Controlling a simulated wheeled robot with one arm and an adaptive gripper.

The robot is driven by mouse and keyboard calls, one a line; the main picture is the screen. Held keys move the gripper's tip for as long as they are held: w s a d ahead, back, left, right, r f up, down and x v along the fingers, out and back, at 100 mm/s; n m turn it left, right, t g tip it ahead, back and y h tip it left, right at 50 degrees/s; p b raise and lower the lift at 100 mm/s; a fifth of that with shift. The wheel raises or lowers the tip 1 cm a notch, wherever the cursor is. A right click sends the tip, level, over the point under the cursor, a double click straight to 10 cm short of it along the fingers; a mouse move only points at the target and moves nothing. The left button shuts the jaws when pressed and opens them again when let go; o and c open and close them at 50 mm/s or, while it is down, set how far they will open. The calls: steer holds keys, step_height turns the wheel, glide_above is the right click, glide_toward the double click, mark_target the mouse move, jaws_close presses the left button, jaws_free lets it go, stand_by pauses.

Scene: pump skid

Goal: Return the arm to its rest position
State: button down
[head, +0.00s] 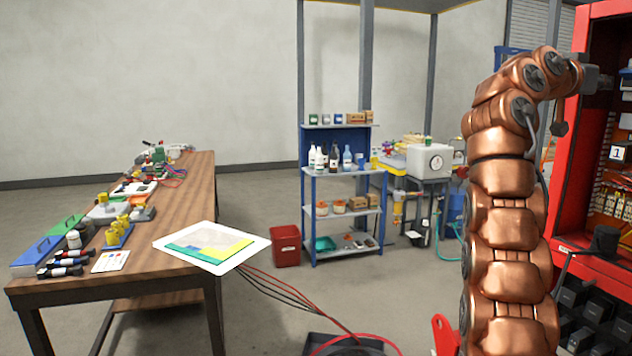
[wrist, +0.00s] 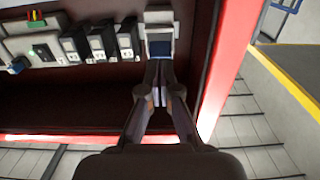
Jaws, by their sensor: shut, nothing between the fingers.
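My arm (head: 507,200), copper-coloured and segmented, stands raised at the right of the head view. It bends over at the top toward the open red cabinet (head: 568,170). In the wrist view my gripper (wrist: 160,82) has its fingers together, with nothing between them. The fingertips point toward a light module with a dark blue face (wrist: 160,42) inside the cabinet; whether they touch it I cannot tell. In the head view the fingers are not clearly visible.
A wooden bench (head: 185,190) with tools and parts stands at the left. A blue shelf rack (head: 340,175) and a red bin (head: 286,246) are behind. In the wrist view, a row of modules (wrist: 100,42) lines the cabinet, and its red edge (wrist: 225,65) is close at right.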

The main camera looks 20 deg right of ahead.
steer(key=w+a+f+n, duration=0.1)
steer(key=w, duration=0.1)
steer(key=w+a+f+n+t+y, duration=0.1)
steer(key=w, duration=0.1)
steer(key=w+a+f+n+t+y+p, duration=0.1)
steer(key=w+a, duration=0.1)
steer(key=shift+a+f+n, duration=0.1)
steer(key=shift+n, duration=0.2)
steer(key=w+a+f+n+t+y+p, duration=0.1)
steer(key=w+a+f+n+y, duration=0.15)
steer(key=a+f, duration=0.3)
steer(key=w+a+f+n+t+y+p, duration=0.1)
steer(key=a+f+n+y, duration=0.2)
steer(key=a+f, duration=0.25)
steer(key=s+a+f+n+g+y+p, duration=0.1)
steer(key=s+a+f+n+y, duration=0.2)
steer(key=a+f, duration=0.5)
steer(key=s+a+f+n+g+y+p, duration=0.1)
steer(key=s+a+f+y, duration=0.1)
steer(key=s+a+f, duration=0.6)
steer(key=s+a+f+n+g+y+p, duration=0.1)
steer(key=s+a+f+n+g+y, duration=0.1)
steer(key=s+a+f, duration=0.6)
steer(key=s+a+f+n+g+y+p, duration=0.2)
steer(key=s+a+f, duration=0.6)
steer(key=s+a, duration=0.6)
steer(key=shift+s+a+g+y, duration=0.2)
steer(key=shift+s+g+y, duration=0.2)
steer(key=shift+s+y, duration=0.6)
